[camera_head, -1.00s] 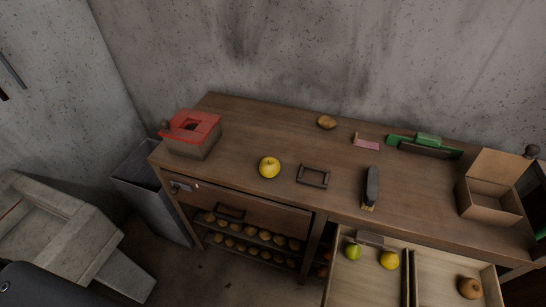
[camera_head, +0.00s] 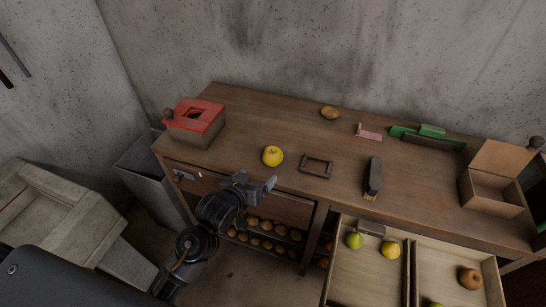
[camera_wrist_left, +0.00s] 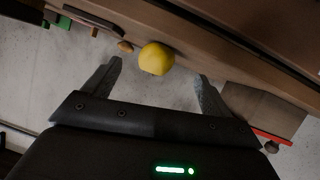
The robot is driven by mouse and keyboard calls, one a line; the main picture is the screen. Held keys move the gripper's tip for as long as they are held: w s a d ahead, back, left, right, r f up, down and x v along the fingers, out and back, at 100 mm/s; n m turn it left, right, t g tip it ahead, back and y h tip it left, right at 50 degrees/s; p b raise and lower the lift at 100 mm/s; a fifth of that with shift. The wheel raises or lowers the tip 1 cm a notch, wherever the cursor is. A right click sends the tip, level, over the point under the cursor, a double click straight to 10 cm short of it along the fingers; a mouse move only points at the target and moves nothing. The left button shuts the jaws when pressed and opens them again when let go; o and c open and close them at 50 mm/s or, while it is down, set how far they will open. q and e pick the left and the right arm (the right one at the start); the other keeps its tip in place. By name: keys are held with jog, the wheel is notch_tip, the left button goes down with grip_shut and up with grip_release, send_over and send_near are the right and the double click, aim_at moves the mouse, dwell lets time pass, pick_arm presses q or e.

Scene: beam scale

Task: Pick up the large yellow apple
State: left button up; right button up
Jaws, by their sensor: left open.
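A yellow apple (camera_head: 273,156) sits on the wooden table near its front edge, left of a small dark frame. Another yellow apple (camera_head: 391,250) lies in the pulled-out drawer at the lower right. My left gripper (camera_head: 256,182) is open and empty, just in front of the table edge, below and slightly left of the apple on the table. In the left wrist view that apple (camera_wrist_left: 156,58) shows beyond and between the two open fingers, apart from them. My right gripper is not in view.
A red-topped box (camera_head: 195,122) stands at the table's left end. The dark frame (camera_head: 315,166) and a dark brush (camera_head: 373,177) lie to the right. An open cardboard box (camera_head: 492,190) is at the far right. The open drawer (camera_head: 345,284) sticks out in front.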

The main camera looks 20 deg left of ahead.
aim_at(269, 161)
pick_arm(q)
jog(key=shift+w+d+f+p, duration=0.1)
jog(key=shift+w+d+f, duration=0.1)
jog(key=shift+w, duration=0.75)
jog(key=shift+w+d+f+p, duration=0.1)
jog(key=shift+w+d+p, duration=0.1)
jog(key=shift+w, duration=0.75)
jog(key=shift+w+d+f+p, duration=0.1)
jog(key=shift+w+d+f, duration=0.1)
jog(key=shift+w, duration=0.75)
jog(key=shift+w+r, duration=0.1)
jog(key=shift+w, duration=0.05)
jog(key=p+x, duration=0.1)
jog(key=x, duration=0.3)
jog(key=shift+w+a+r, duration=0.1)
jog(key=shift+w+a, duration=0.05)
jog(key=shift+w, duration=0.35)
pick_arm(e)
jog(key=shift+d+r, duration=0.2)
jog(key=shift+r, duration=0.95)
pick_arm(q)
jog(key=c, duration=1.2)
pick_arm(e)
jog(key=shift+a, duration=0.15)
pick_arm(q)
jog(key=shift+o, duration=0.2)
